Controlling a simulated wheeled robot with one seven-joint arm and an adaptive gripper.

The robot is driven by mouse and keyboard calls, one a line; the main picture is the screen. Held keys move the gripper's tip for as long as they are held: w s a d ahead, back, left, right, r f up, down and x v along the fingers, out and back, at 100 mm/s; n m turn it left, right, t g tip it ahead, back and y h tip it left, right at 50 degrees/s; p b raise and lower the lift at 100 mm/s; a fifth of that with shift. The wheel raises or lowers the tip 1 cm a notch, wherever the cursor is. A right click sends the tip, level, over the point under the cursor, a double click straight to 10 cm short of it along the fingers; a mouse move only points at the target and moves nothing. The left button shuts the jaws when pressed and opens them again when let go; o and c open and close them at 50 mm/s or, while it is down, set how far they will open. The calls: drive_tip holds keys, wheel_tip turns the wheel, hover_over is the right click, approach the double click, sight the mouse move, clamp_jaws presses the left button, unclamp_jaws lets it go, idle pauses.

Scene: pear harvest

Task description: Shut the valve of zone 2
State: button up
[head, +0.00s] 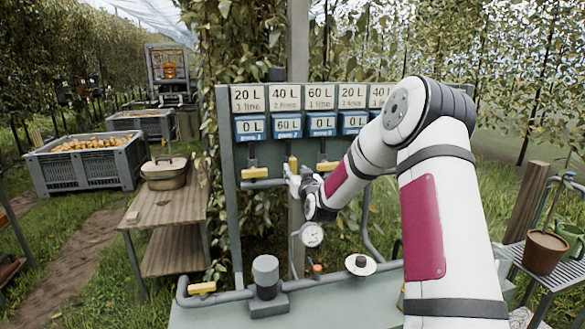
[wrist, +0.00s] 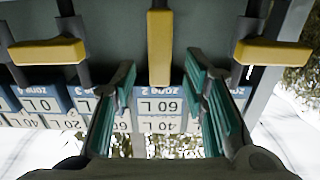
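The zone 2 valve has a yellow lever (wrist: 160,48), seen in the wrist view, which is upside down. The lever lies in line with its pipe, crosswise to its neighbours. In the head view it is a small upright yellow piece (head: 293,163) below the blue "60 L" display (head: 287,126). My gripper (wrist: 160,66) is open, with one green-padded finger on each side of the lever's end. I see gaps on both sides and no clear contact. In the head view my gripper (head: 301,183) is small and partly hidden by my arm.
The neighbouring yellow levers, zone 1 (wrist: 272,52) and zone 3 (wrist: 48,52), lie across their pipes close on both sides. A pressure gauge (head: 311,235) hangs below my gripper. A pump (head: 265,277) and pipes stand on the bench. My arm hides the board's right part.

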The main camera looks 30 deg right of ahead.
sight(294, 168)
drive_tip(key=shift+x, duration=2.5)
clamp_jaws()
